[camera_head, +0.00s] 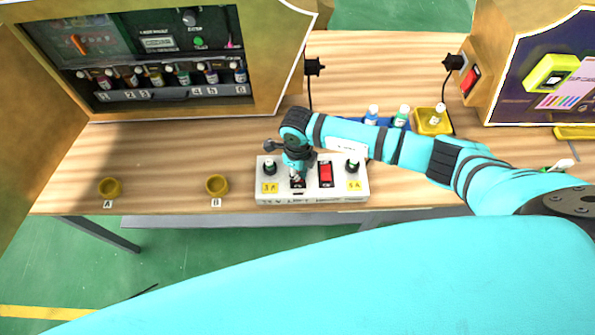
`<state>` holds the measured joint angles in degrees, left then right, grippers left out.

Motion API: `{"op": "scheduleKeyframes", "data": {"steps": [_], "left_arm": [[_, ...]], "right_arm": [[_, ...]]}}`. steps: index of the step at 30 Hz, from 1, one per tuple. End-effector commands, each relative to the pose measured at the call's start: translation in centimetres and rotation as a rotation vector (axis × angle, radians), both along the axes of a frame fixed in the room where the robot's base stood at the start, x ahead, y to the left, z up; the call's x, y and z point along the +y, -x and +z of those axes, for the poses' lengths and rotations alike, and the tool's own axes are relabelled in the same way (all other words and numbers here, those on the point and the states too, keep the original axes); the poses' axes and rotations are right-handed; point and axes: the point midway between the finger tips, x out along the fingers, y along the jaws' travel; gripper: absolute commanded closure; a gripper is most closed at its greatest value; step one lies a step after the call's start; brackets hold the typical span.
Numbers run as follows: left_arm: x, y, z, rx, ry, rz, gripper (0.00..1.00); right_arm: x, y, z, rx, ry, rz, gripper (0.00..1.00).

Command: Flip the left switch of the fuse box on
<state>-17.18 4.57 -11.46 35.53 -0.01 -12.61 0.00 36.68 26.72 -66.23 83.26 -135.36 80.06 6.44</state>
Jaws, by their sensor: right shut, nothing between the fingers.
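The white fuse box (313,198) sits near the front edge of the wooden table. Its right switch (326,174) is red. Its left switch (298,185) looks dark and is partly covered by my gripper, so I cannot tell its position. A dark round fuse stands at each end of the box, above a yellow label. My right gripper (296,174) comes down over the left switch with its fingers shut and empty. I cannot tell whether the fingertips touch the switch. My left gripper is not in view.
A vending machine (160,52) with several bottles is at the back left. A blue tray and a yellow tray (433,122) with bottles lie behind my arm. Another machine (545,75) stands right.

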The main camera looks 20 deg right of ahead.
Motion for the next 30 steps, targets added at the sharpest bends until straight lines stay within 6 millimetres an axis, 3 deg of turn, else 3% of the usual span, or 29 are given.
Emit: {"op": "scheduleKeyframes", "data": {"steps": [17,30], "left_arm": [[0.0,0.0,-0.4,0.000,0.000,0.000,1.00],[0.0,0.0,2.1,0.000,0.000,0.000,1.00]], "right_arm": [[0.0,0.1,-0.6,0.001,0.000,0.000,1.00],[0.0,0.0,2.9,-0.001,-0.001,0.000,1.00]]}}
